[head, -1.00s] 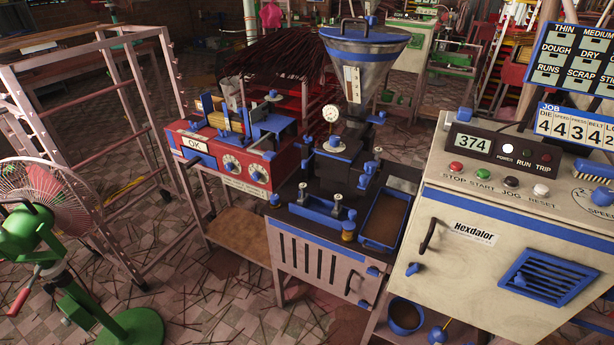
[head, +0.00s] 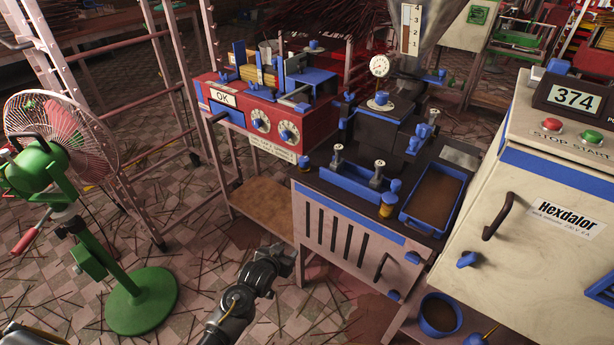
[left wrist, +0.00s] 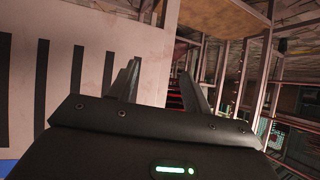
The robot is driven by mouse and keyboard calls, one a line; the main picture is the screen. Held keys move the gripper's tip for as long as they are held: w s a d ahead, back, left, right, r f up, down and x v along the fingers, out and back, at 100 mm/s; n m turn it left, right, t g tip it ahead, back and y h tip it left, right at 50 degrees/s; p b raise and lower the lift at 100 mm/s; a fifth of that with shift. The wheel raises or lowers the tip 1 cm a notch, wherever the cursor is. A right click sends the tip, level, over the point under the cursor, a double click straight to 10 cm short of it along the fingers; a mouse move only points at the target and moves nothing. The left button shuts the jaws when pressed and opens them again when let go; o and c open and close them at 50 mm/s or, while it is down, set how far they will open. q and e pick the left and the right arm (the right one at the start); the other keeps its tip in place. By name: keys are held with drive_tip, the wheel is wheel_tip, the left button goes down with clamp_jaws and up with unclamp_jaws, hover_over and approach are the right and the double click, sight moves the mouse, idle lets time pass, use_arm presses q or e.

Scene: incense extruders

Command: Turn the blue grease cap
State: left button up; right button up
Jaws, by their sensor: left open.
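A small blue cap (head: 394,188) sits on a brass-coloured cup (head: 387,209) at the front edge of the dark-topped extruder (head: 330,225). Other blue knobs are close by, so I cannot be certain that this is the grease cap. My left gripper (head: 284,262) is low in front of the extruder's slotted front panel, below and to the left of the cap. In the left wrist view its two fingers (left wrist: 160,85) are apart with nothing between them, and the slotted panel (left wrist: 95,60) is on the left. My right gripper is not in view.
A blue tray (head: 462,186) and the cream Hexdalor cabinet (head: 530,225) stand right of the cup. A red machine (head: 275,130) is behind left. A green fan (head: 45,165) stands at left. Thin sticks litter the floor. A blue bowl (head: 440,315) sits low right.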

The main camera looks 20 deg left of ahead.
use_arm(q)
drive_tip(key=w+d+r+t+b, duration=0.1)
drive_tip(key=w+r+t+b, duration=0.35)
drive_tip(key=r, duration=0.85)
drive_tip(key=t+h, duration=0.1)
drive_tip(key=t, duration=0.1)
approach(307, 157)
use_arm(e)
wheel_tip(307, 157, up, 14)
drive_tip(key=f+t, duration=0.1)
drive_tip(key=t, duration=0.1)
use_arm(q)
drive_tip(key=w, duration=0.3)
drive_tip(key=w+b, duration=0.1)
drive_tip(key=w, duration=0.2)
drive_tip(key=w+f+b, duration=0.1)
drive_tip(key=w, duration=0.3)
drive_tip(key=shift+d, duration=0.4)
drive_tip(key=shift+w, duration=0.5)
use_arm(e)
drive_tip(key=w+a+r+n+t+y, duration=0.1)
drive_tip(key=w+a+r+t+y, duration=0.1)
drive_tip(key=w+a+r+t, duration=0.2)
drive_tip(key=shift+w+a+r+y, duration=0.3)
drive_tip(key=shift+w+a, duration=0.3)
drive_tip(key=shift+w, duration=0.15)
